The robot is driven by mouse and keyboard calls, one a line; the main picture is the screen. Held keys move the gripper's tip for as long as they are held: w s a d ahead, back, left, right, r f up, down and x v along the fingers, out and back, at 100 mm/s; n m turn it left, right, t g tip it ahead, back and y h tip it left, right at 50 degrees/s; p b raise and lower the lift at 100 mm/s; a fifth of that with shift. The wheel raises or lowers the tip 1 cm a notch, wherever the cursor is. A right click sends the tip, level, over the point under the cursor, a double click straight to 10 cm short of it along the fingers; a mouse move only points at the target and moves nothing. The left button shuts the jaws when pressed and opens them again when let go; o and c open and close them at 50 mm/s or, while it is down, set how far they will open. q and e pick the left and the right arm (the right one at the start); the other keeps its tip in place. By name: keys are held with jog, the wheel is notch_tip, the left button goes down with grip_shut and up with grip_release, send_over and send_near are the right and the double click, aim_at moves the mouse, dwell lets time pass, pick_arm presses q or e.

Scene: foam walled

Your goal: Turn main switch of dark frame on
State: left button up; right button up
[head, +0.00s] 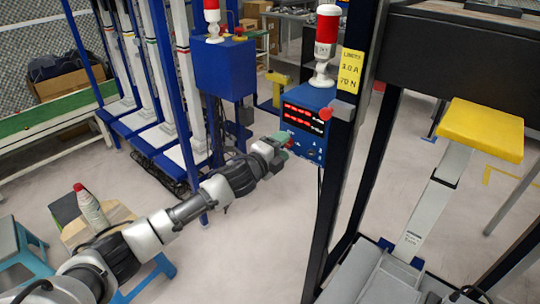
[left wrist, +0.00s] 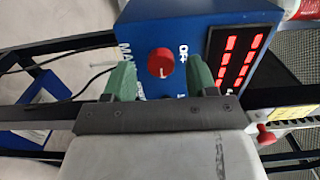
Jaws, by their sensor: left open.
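The dark frame (head: 328,190) stands right of centre in the head view, with a blue control box (head: 313,97) on its upright. The box also shows in the left wrist view (left wrist: 140,22), with lit red digits and partly covered lettering. A round red switch knob (left wrist: 161,62) with a pale mark sits on its face. My left gripper (head: 284,143) is at the box's lower left. In the left wrist view its green fingers (left wrist: 160,80) are open, one on each side of the knob, with a gap to it. Contact cannot be told. My right gripper is not in view.
A red-and-white beacon (head: 325,45) stands above the box, and a red button (head: 326,114) sits on its edge. Another blue box (head: 223,68) is on the blue frame behind. A yellow pad (head: 480,130) is at right.

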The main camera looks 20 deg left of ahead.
pick_arm(q)
jog(key=b+v, duration=0.1)
jog(key=v, duration=0.8)
jog(key=shift+s, duration=0.35)
jog(key=shift+a, duration=0.1)
